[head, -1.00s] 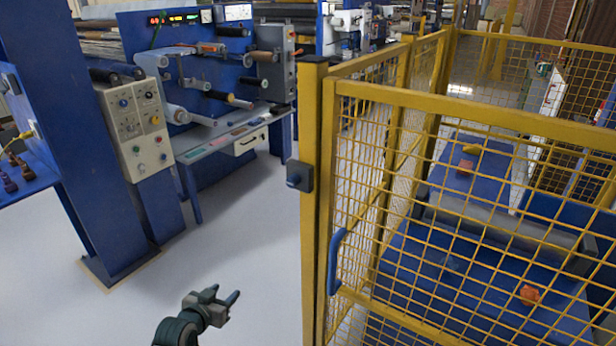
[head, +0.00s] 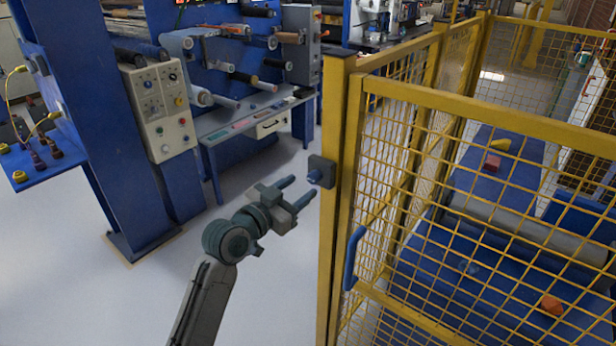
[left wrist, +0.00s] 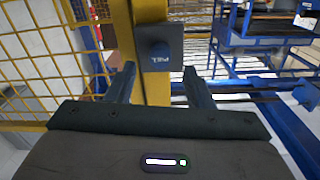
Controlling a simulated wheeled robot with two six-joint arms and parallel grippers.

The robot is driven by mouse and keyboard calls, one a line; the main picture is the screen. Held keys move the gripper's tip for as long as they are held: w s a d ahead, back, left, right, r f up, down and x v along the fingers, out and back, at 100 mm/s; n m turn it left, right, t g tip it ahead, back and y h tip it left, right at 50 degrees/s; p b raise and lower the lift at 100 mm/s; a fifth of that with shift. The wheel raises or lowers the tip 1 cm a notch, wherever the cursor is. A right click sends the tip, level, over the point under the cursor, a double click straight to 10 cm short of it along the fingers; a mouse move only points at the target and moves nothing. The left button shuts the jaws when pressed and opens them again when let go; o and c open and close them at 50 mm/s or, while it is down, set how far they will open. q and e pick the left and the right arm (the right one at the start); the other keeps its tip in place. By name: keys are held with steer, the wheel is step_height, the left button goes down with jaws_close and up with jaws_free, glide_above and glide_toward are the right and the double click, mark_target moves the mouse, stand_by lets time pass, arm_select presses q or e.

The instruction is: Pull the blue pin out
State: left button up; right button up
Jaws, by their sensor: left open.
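The blue pin (head: 314,177) sticks out to the left from a dark block (head: 325,169) on the yellow fence post. In the left wrist view the pin (left wrist: 159,49) shows end-on as a dark blue knob on the lettered block. My left gripper (head: 299,188) is open and empty, just left of the pin, with its fingers pointing toward it. In the left wrist view its fingertips (left wrist: 158,76) stand on either side below the pin, apart from it. My right gripper is out of view.
A yellow mesh gate (head: 480,200) with a blue handle (head: 353,258) stands right of the post. Behind it are a blue table, a grey roller (head: 520,228) and coloured blocks. A blue machine (head: 120,140) stands at the left. The floor (head: 120,300) is clear.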

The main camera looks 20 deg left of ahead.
mark_target(311, 180)
arm_select(q)
steer(key=shift+p+x, duration=0.4)
steer(key=shift+x, duration=1.6)
